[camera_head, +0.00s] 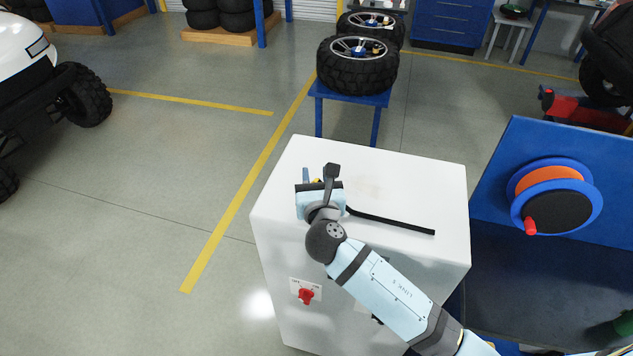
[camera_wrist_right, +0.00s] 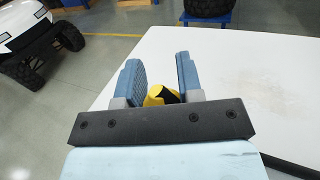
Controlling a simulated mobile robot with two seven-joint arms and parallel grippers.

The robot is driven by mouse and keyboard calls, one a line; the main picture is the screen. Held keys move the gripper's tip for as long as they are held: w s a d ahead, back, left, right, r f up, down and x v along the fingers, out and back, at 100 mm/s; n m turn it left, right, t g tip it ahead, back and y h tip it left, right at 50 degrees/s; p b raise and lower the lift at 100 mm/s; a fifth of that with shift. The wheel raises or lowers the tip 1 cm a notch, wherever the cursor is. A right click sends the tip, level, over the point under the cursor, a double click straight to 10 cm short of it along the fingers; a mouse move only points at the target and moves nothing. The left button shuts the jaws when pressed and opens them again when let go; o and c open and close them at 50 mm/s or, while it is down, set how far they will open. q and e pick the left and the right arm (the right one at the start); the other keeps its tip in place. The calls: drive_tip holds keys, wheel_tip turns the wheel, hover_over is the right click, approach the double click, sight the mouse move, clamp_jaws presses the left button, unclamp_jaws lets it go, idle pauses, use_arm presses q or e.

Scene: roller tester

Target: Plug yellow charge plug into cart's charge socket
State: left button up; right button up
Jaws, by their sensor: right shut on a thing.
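My right gripper (camera_head: 318,178) is over the left part of a white box-shaped cabinet's top (camera_head: 400,185). It is shut on the yellow charge plug (camera_wrist_right: 153,97), which has a black part and shows low between the blue fingers in the right wrist view. In the head view only a bit of yellow (camera_head: 317,182) shows; the gripper hides the rest. A black cable-like strip (camera_head: 395,220) runs right from the gripper across the top. I cannot make out a charge socket. A white vehicle with black tyres (camera_head: 22,50), possibly the cart, stands far left. My left gripper is not in view.
A red knob (camera_head: 306,296) is on the cabinet's front. A blue stand (camera_head: 352,97) bearing a tyre (camera_head: 357,68) is behind it. A blue unit with an orange and black reel (camera_head: 556,205) stands right. The floor between vehicle and cabinet is clear.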

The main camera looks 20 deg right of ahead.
wheel_tip(320, 180, up, 20)
drive_tip(key=shift+p, duration=0.3)
